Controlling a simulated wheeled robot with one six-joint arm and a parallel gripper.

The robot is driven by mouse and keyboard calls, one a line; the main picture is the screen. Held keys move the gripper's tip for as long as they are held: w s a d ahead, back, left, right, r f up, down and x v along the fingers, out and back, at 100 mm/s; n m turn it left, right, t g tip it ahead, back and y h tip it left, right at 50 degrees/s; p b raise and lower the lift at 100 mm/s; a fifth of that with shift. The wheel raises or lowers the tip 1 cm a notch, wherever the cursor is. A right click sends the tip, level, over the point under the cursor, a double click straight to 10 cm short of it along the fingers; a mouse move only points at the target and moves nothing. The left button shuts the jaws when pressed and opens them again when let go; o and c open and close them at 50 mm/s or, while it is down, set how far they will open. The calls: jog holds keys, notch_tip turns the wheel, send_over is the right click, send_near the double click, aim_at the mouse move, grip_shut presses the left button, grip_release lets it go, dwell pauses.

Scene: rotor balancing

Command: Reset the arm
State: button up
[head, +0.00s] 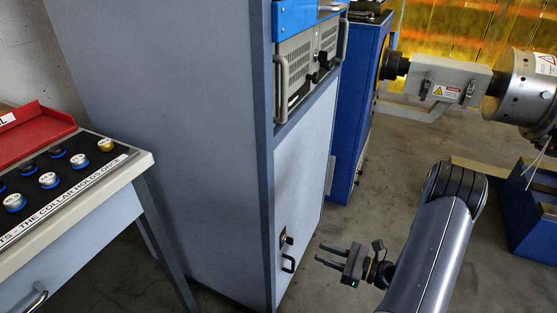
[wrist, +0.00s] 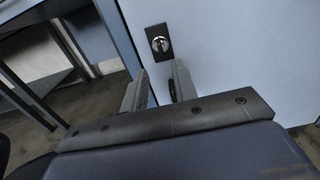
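My gripper (head: 329,256) is at the lower middle of the head view, in front of the grey cabinet's lower door (head: 304,185). Its two fingers stand apart with nothing visible between them. In the wrist view my gripper (wrist: 155,88) also shows its fingers apart, pointing at the door's lock plate (wrist: 158,42). The door handle (head: 288,264) is just left of the fingers in the head view; in the wrist view it is mostly hidden behind them. I cannot tell whether the fingers touch the door.
A bench (head: 88,221) with several weights on a labelled board and a red tray (head: 35,133) stands at left. The blue machine (head: 357,100) with its shaft and drum (head: 523,88) is at the back right. A blue stand (head: 530,218) is at right. Floor between is clear.

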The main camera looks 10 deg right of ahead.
jog(key=b+x, duration=0.2)
jog(key=x, duration=0.7)
jog(key=shift+w+a, duration=0.15)
jog(key=shift+a, duration=0.05)
jog(key=p+v, duration=0.3)
jog(key=v, duration=0.8)
jog(key=shift+m, duration=0.3)
jog(key=b+x, duration=0.2)
jog(key=x, duration=0.9)
jog(key=shift+r+b, duration=0.1)
jog(key=shift+b, duration=0.2)
jog(key=m+p, duration=0.2)
jog(key=m, duration=0.3)
jog(key=shift+p, duration=0.3)
jog(key=m+p, duration=0.1)
jog(key=m, duration=0.3)
jog(key=shift+w+d+m+p, duration=0.1)
jog(key=shift+m+p, duration=0.3)
jog(key=p+v, duration=0.1)
jog(key=v, duration=0.8)
jog(key=shift+f+p, duration=0.2)
jog(key=shift+p, duration=0.15)
